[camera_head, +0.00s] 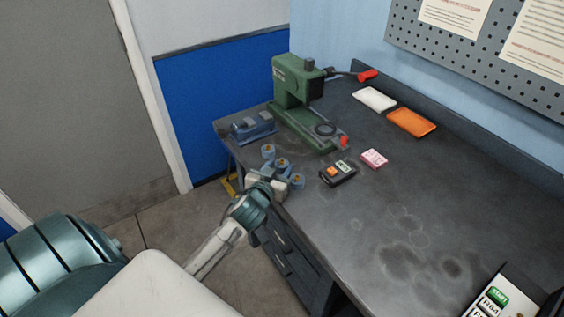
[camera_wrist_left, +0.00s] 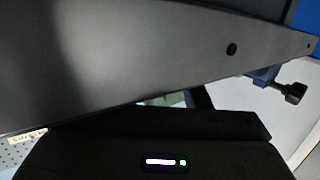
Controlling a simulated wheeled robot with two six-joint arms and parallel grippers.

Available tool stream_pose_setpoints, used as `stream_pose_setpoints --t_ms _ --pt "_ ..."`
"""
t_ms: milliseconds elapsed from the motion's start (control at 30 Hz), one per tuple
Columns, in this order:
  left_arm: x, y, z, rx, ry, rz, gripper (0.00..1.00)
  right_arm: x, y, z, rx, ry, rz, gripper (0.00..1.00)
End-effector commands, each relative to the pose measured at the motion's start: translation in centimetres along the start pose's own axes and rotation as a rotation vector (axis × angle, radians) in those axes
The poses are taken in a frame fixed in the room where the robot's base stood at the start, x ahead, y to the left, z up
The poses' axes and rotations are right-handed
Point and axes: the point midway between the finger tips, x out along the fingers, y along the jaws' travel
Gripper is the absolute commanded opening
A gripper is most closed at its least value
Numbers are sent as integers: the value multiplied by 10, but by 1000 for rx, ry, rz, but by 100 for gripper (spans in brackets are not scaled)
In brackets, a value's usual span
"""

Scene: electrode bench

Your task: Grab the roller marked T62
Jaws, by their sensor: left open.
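Three small blue-grey round pieces with orange-brown centres, which look like rollers, sit in a row by the bench's left edge: a far one (camera_head: 268,150), a middle one (camera_head: 283,163) and a near one (camera_head: 298,180). Their markings are too small to read, so I cannot tell which is T62. My left gripper (camera_head: 277,187) is open at the bench edge, close beside the near piece; I cannot tell whether it touches. No roller is clear in the left wrist view, which is mostly filled by a dark grey surface. My right gripper is not in view.
A green press (camera_head: 292,92) and a blue vise (camera_head: 253,126) stand at the back left. A black box with an orange button (camera_head: 337,173), a pink box (camera_head: 374,158), white (camera_head: 374,99) and orange (camera_head: 411,122) trays lie beyond. The bench's (camera_head: 370,220) middle front is clear.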

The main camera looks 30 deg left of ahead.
Motion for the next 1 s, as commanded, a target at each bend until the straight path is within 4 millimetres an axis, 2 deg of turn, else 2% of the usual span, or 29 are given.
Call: stream_pose_setpoints --t_ms 100,300,467,767,1000 --pt "7 0 0 0 0 1 43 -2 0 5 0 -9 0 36" --pt "7 0 1 1 0 1 43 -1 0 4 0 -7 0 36" --pt "7 0 1 1 0 1 14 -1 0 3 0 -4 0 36" --pt "7 0 0 1 0 1 13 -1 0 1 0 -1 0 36" --pt "5 0 -18 1 4 1 13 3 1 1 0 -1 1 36"
